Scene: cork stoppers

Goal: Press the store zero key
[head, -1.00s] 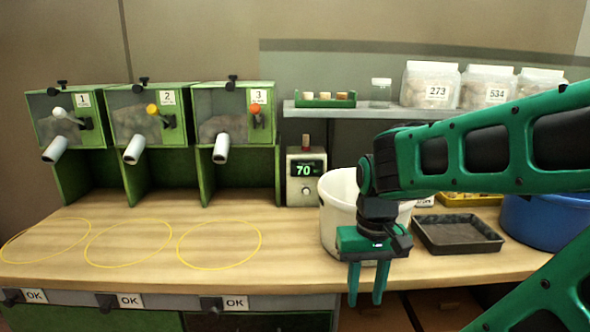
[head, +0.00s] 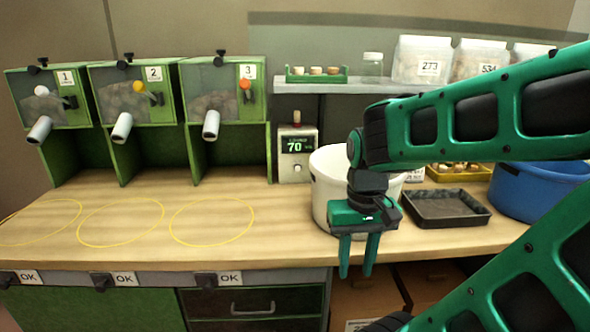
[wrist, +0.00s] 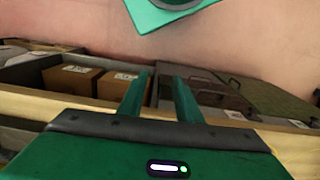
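A small beige meter (head: 297,155) with a dark display showing green "70" stands at the back of the bench, right of the three dispensers. My gripper (head: 358,273) points down in front of the bench's front edge, to the right of and nearer than the meter. Its two green fingers are apart with nothing between them; the wrist view also shows the gripper (wrist: 161,82) empty. The meter does not show in the wrist view.
A white bucket (head: 328,205) stands behind my gripper, beside the meter. A dark tray (head: 447,222) and a blue tub (head: 513,200) are at the right. Three green dispensers (head: 225,95) stand at the left. The bench with yellow rings (head: 211,222) is clear there.

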